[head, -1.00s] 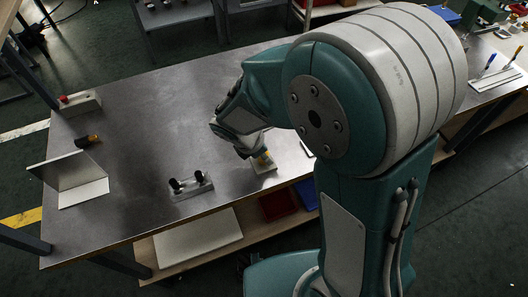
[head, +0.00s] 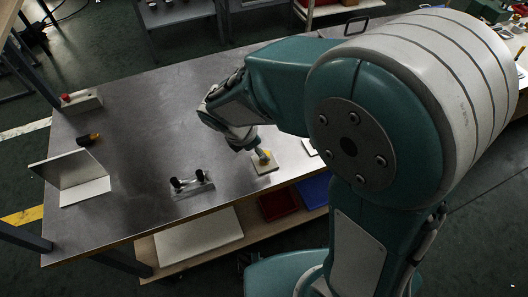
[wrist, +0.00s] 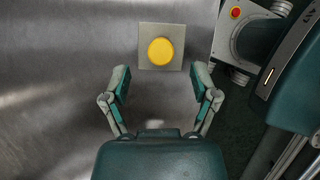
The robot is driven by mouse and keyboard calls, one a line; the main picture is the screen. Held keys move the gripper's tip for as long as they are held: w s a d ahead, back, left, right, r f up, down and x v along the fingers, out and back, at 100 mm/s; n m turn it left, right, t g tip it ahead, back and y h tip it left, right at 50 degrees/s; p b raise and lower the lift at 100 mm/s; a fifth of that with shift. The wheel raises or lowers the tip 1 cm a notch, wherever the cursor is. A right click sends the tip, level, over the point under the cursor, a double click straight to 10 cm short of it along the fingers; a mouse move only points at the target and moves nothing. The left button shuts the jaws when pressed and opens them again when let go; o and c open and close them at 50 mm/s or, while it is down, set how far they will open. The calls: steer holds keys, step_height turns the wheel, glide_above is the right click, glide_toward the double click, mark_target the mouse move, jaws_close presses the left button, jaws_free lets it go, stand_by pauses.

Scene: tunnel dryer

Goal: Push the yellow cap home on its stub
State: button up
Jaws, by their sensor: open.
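The yellow cap (wrist: 160,51) shows from above as a round disc over a square pale plate (wrist: 146,62) in the wrist view. In the head view the cap (head: 266,155) stands over its plate (head: 265,167) near the table's front edge. The stub is hidden under the cap, so I cannot tell how far down it sits. My gripper (wrist: 160,78) is open and empty, its two fingers spread wide. In the wrist view the cap lies just beyond the fingertips, centred between them. In the head view the gripper (head: 246,143) is close behind and left of the cap.
A grey block with two black knobs (head: 190,184) stands left of the plate. An angled metal sheet (head: 75,180), a dark orange-tipped item (head: 88,139) and a red-button box (head: 80,100) are at the left. The middle of the metal table (head: 150,125) is clear.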

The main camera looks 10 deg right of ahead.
steer(key=v, duration=0.7)
stand_by(0.4)
